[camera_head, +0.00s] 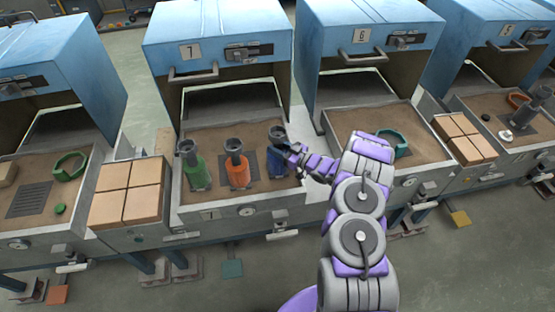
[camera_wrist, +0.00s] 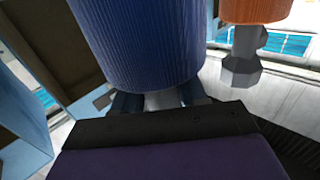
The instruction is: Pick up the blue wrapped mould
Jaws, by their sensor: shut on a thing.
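The blue wrapped mould (camera_head: 275,164) is upright at the right side of the sandy bay under the hood marked 7, with a dark grey cup on top. In the wrist view the blue ribbed mould (camera_wrist: 140,45) fills the upper middle, with a grey neck between the fingers. My gripper (camera_head: 288,153) reaches in from the right and is shut on the mould near its grey neck; the fingers also show in the wrist view (camera_wrist: 162,101). I cannot tell whether the mould's base touches the bay.
An orange mould (camera_head: 238,172) stands left of the blue one, also in the wrist view (camera_wrist: 256,10). A green mould (camera_head: 197,172) stands farther left. The blue hood (camera_head: 218,40) rises behind. Tan blocks (camera_head: 128,190) lie left of the bay. A teal ring (camera_head: 398,143) sits in the right bay.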

